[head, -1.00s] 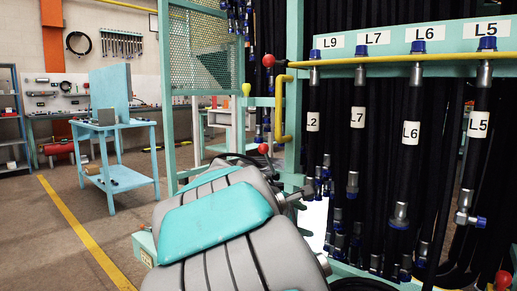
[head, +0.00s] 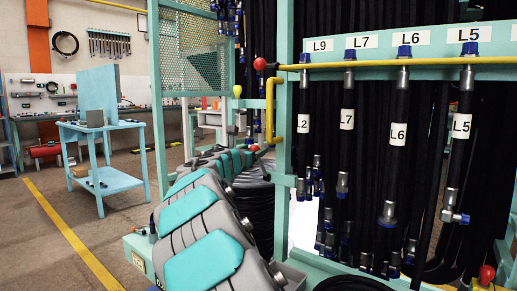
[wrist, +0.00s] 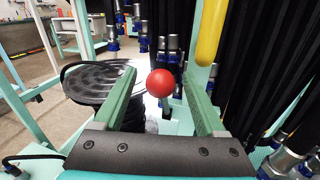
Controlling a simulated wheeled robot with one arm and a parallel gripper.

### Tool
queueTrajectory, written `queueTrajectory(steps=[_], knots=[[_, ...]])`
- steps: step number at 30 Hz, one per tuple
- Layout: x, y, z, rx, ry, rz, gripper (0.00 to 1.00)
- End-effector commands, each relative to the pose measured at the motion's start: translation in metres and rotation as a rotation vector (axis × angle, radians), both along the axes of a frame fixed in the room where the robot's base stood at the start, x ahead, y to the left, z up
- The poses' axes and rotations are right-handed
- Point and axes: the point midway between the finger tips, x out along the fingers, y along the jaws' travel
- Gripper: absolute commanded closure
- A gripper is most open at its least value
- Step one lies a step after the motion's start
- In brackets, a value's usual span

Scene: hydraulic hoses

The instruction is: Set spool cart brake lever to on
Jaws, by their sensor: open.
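A red ball knob (wrist: 161,82), which looks like the brake lever's end, shows in the wrist view. My gripper (wrist: 152,78) is open, with one finger on each side of the knob in the picture. The knob is closer to the right finger, with a gap showing on both sides; its depth against the fingertips is hard to judge. The lever's stem is mostly hidden. A spool of black hose (wrist: 95,82) lies beyond the left finger. In the head view my arm reaches toward the rack, and my gripper (head: 248,146) is small and partly hidden there.
A yellow vertical handle (wrist: 208,32) stands close beyond the right finger; it also shows in the head view (head: 270,112). Black hoses with labels hang at right. Other red knobs (head: 260,63) (head: 487,273) show on the rack. A blue table (head: 105,180) stands left on open floor.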

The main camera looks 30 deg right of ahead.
Motion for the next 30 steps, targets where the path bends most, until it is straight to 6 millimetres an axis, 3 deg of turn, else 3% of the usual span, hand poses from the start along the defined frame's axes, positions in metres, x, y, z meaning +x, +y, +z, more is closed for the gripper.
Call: queueTrajectory(steps=[3,9,18,30], knots=[[0.010,-0.016,-0.003,0.003,0.005,-0.003,0.27],[0.021,-0.029,-0.001,0.001,0.000,-0.001,0.27],[0.023,-0.032,-0.001,0.002,0.001,-0.002,0.27],[0.023,-0.032,-0.001,0.002,0.001,-0.002,0.71]])
